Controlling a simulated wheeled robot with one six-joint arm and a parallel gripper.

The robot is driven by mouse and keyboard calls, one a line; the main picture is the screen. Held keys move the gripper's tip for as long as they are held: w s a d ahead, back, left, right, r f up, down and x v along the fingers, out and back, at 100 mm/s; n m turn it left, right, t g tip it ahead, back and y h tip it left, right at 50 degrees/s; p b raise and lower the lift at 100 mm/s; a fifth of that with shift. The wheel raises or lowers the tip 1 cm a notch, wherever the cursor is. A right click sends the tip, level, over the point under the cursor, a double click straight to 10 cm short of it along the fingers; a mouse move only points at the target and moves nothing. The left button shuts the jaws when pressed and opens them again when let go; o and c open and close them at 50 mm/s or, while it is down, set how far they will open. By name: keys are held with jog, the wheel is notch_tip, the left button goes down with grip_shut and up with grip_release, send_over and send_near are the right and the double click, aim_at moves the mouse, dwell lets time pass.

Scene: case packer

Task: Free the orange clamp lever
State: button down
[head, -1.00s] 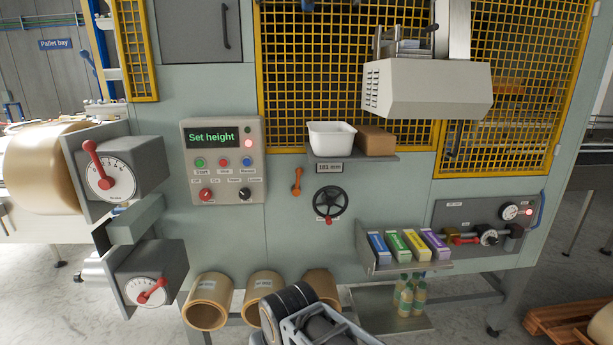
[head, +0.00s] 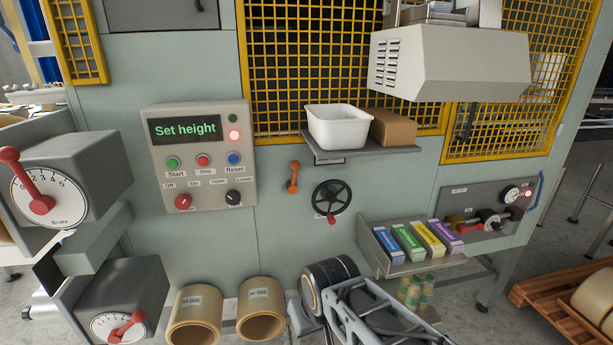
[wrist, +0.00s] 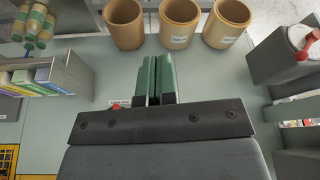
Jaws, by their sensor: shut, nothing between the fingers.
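The orange clamp lever (head: 294,177) is on the machine's front panel in the head view, left of and a little above the black handwheel (head: 331,199). It stands upright, its knob at the lower end. In the wrist view my gripper (wrist: 155,62) is shut and empty, its two green fingers side by side. The lever does not show in the wrist view. In the head view part of my arm is low in the middle, below the handwheel, and the gripper's fingers are not visible there.
A control box (head: 199,157) reads "Set height". A shelf (head: 362,152) above the lever holds a white bin (head: 337,126) and a brown box (head: 393,128). A rack (head: 408,263) of colored boxes is at right. Cardboard rolls (head: 194,316) stand below. The panel around the lever is clear.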

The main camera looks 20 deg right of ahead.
jog(key=w+a+r+m+y, duration=0.1)
jog(key=w+r+m+y, duration=0.2)
jog(key=w+m+y, duration=0.5)
jog(key=m+t, duration=0.7)
jog(key=t, duration=0.7)
send_near(294, 176)
jog(key=s+d, duration=0.3)
jog(key=d, duration=0.3)
jog(key=shift+s+d+r+h, duration=0.15)
jog(key=shift+s+h, duration=0.15)
jog(key=shift+h, duration=0.1)
jog(key=shift+w, duration=0.15)
jog(key=p+x, duration=0.1)
jog(key=x, duration=0.3)
jog(key=a+p+x, duration=0.1)
jog(key=p+x, duration=0.1)
jog(key=x, duration=0.2)
jog(key=a+p+x, duration=0.1)
jog(key=p+x, duration=0.1)
jog(key=x, duration=0.1)
jog(key=shift+a+r, duration=0.15)
jog(key=shift+w+a, duration=0.2)
jog(key=shift+a, duration=0.35)
